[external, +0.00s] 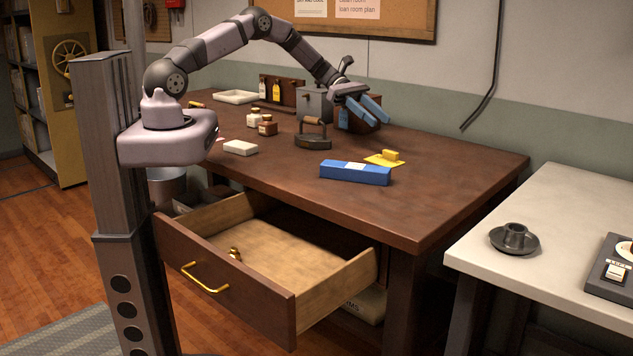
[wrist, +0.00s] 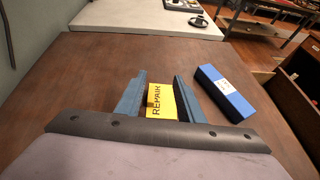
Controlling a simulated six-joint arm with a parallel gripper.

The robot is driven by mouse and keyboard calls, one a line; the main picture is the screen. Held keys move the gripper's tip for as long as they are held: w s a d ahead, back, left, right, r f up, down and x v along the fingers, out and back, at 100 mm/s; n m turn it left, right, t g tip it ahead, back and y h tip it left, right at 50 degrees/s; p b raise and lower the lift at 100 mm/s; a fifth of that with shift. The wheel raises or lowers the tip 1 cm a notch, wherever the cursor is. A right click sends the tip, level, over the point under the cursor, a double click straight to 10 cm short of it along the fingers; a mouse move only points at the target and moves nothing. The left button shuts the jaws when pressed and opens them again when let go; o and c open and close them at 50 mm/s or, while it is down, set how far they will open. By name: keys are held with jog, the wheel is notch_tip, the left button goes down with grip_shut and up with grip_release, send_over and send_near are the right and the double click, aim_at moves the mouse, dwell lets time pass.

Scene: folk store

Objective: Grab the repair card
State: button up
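The yellow repair card (external: 376,161) lies on the brown workbench, with a raised yellow piece on it. In the wrist view the card (wrist: 161,101) shows the word "REPAIR" and appears between the two blue fingers, partly hidden by my gripper's body. My gripper (external: 372,113) is open, with nothing between its fingertips. In the external view it hangs above the bench, up and to the left of the card. The open fingers also show in the wrist view (wrist: 160,80).
A long blue box (external: 355,173) with a white label lies close to the card. A flat iron (external: 313,138) and small jars (external: 267,126) stand further left. An open drawer (external: 230,300) juts from the bench front. The bench's right part is clear.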

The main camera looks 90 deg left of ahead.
jog(key=a, duration=0.1)
jog(key=b, duration=0.5)
send_near(390, 151)
jog(key=shift+w+d+f+n+t, duration=0.15)
jog(key=shift+w+d+f, duration=0.3)
jog(key=shift+d, duration=0.15)
jog(key=shift+w+d+f+n+t, duration=0.15)
jog(key=shift+w+d+f, duration=0.3)
jog(key=shift+d, duration=0.15)
jog(key=shift+d, duration=0.1)
jog(key=shift+b+x, duration=0.5)
jog(key=shift+x, duration=1.9)
grip_shut()
